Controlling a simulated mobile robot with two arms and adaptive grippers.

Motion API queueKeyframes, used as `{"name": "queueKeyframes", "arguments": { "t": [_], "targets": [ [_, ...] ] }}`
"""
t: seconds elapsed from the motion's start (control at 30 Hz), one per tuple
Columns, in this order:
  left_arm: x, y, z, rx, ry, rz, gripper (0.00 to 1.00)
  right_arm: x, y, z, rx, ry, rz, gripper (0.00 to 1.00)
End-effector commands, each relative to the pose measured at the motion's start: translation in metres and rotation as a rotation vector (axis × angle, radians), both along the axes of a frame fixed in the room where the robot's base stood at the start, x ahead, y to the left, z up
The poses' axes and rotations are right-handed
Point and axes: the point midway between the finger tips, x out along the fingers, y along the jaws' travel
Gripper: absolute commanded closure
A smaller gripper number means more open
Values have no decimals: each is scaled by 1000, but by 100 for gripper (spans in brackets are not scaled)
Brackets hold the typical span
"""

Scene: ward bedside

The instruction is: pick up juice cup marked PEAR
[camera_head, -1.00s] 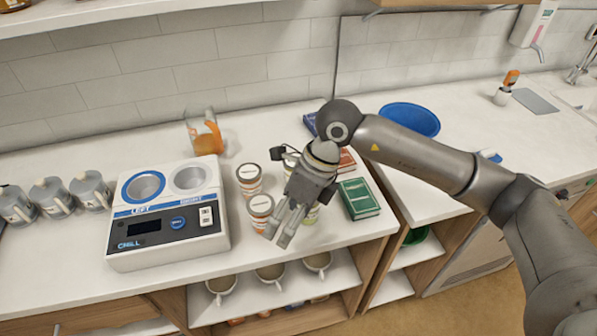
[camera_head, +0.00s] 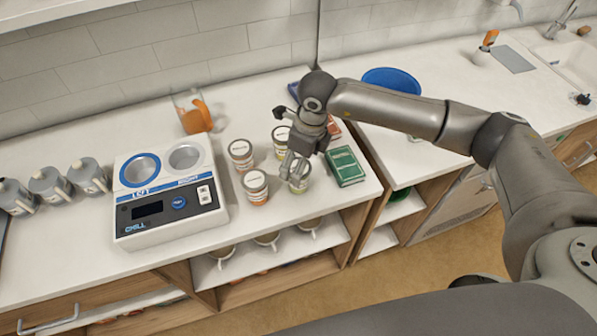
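Several lidded juice cups stand in a cluster on the counter, right of the chiller. Two have orange contents, one at the back left (camera_head: 241,155) and one at the front left (camera_head: 255,187). A cup with yellowish contents (camera_head: 281,139) is at the back right. A greenish cup (camera_head: 300,184) is at the front right. The lid and label lettering is too small to read, so I cannot tell which is PEAR. My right gripper (camera_head: 292,168) is over the greenish cup, its fingers pointing down by its lid. Whether they touch it is unclear. My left gripper is out of view.
The chiller (camera_head: 165,215) with two wells stands left of the cups. A green box (camera_head: 345,166) is close on the right, with a red item (camera_head: 333,128) behind. A pitcher with orange liquid (camera_head: 195,116) stands behind.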

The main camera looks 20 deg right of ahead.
Motion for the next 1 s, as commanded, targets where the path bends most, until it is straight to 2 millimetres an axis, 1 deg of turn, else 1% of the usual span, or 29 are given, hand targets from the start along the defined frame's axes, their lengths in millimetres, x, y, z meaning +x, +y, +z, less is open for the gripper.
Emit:
{"name": "queueKeyframes", "arguments": {
  "t": [0.03, 0.1, 0.23, 0.33, 0.5, 0.53, 0.9, 0.97, 1.0],
  "targets": [
    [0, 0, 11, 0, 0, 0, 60, 0, 1, -2, 1, 4, 0, 19],
    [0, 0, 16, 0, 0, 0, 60, 0, 2, -11, 1, 3, 1, 19],
    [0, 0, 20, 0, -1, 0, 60, 3, 3, -27, 1, 2, -1, 19],
    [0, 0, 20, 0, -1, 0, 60, 3, 4, -32, 1, 0, 1, 19],
    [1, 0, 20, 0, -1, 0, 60, 3, 4, -33, 2, -1, 1, 19],
    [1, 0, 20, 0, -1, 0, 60, 3, 4, -33, 2, -1, 1, 20],
    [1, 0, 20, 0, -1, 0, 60, 3, 3, -32, 1, 0, 1, 67],
    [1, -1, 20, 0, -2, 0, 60, 4, 4, -32, 2, -1, 1, 74],
    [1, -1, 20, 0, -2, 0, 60, 4, 4, -32, 3, -1, 1, 74]
  ]
}}
